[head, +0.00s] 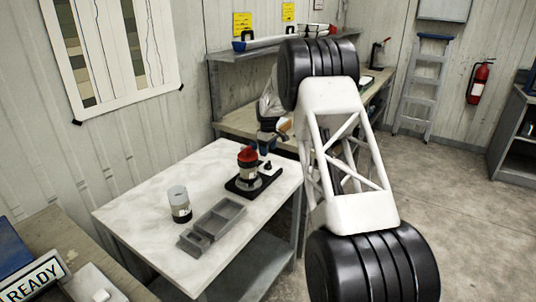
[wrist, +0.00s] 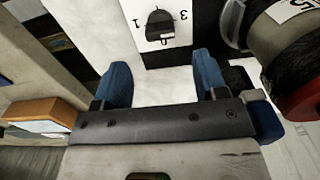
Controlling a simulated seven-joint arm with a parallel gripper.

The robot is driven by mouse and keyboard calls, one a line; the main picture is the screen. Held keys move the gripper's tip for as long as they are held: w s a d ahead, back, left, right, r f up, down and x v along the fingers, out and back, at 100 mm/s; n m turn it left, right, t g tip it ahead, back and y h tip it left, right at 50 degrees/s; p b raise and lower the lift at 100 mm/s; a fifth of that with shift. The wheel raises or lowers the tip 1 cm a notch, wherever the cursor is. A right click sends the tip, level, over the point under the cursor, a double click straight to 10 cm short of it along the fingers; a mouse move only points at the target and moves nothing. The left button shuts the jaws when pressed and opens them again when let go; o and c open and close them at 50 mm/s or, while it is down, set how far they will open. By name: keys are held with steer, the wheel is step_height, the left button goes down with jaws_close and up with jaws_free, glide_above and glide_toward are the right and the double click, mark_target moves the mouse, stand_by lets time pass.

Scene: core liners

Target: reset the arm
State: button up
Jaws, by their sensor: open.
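My gripper (head: 265,146) is above the far right part of the white marble-topped table (head: 135,208), partly hidden by my arm. In the wrist view its two blue fingers (wrist: 161,78) stand apart with nothing held between them. Beyond the fingertips is a black knob (wrist: 160,27) on a white panel marked 1 and 3.
A clear jar with a dark band (head: 180,204) and a grey compartment tray (head: 222,218) sit on the table. A shelf (head: 262,52) and bench (head: 240,122) stand behind. The table's left part is clear.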

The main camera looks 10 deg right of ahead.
steer(key=shift+r, duration=0.15)
steer(key=s+a+r+m, duration=0.1)
steer(key=s+r, duration=0.7)
steer(key=s, duration=0.3)
steer(key=s+a+r+m+t, duration=0.1)
steer(key=s+r+m, duration=0.1)
steer(key=s+r, duration=0.75)
steer(key=s+a+r+m, duration=0.1)
steer(key=s+r, duration=0.5)
steer(key=s, duration=0.7)
steer(key=s+a+f+m, duration=0.1)
steer(key=s+f+m, duration=0.1)
steer(key=s, duration=1.8)
steer(key=s+a+f+m+t, duration=0.1)
steer(key=s+f+m, duration=0.1)
steer(key=s, duration=1.7)
steer(key=shift+s+a+m+t, duration=0.3)
steer(key=shift+s+m, duration=0.1)
steer(key=shift+m, duration=0.2)
